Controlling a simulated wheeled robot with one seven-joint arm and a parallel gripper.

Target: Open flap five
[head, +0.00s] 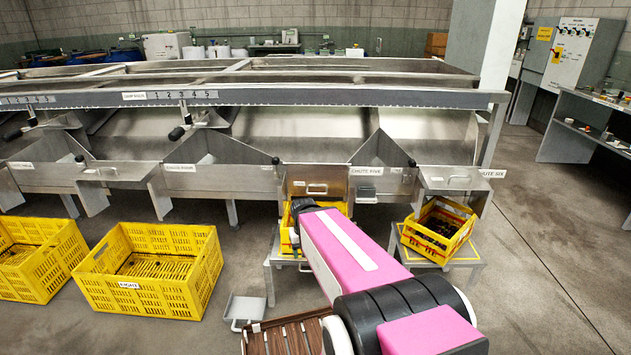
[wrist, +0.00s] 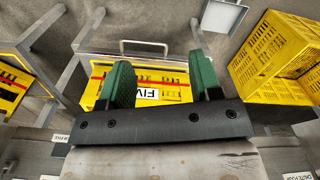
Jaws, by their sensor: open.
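The chute five label (head: 365,170) marks a steel chute at the centre of the head view. The metal flap (head: 335,178) at its front has a small bar handle (head: 317,188) and looks upright. A yellow crate (head: 285,246) sits below it; in the wrist view this crate (wrist: 178,82) shows a red stripe and a FIVE label. My gripper is just in front of the flap's lower part in the head view, its fingers hidden by my arm. In the wrist view my gripper (wrist: 162,82) is open, its two green fingers apart above the crate, nothing between them. No contact with the handle shows.
Another yellow crate (head: 440,230) stands right under chute six. Large yellow crates (head: 150,290) lie left. A grey scoop (head: 246,308) is on the floor. Floor at right is clear.

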